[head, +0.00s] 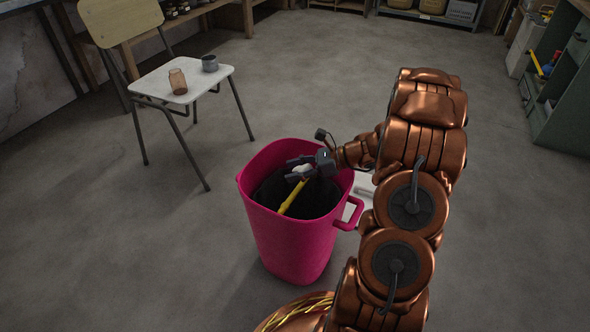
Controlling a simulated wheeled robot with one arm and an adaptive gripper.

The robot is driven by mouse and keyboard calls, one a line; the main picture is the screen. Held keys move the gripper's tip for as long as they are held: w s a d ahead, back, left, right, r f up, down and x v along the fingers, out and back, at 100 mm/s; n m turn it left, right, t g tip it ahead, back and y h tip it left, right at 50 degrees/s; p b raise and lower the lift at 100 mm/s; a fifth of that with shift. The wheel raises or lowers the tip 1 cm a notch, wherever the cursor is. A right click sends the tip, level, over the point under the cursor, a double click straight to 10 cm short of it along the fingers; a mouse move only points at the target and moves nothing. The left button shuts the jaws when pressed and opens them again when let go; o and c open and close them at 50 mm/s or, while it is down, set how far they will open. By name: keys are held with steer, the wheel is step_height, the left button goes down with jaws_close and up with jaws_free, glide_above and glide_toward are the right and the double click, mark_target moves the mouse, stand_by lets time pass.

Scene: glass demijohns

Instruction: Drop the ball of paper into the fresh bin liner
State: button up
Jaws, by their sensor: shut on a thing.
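My gripper (297,168) is over the mouth of a pink bin (292,243). It is shut on a small white ball of paper (303,170), partly hidden by the fingers. A dark liner (318,198) shows inside the bin. A yellow stick-like thing (292,197) stands slanted in the bin, below the ball. I cannot tell whether it touches the ball, and its lower end is hard to make out.
A pale thing (364,190) lies behind the bin, partly hidden. A green cabinet (568,95) stands at the right. The floor left of the bin is clear.

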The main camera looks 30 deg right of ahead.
steer(key=o, duration=0.8)
steer(key=v, duration=1.2)
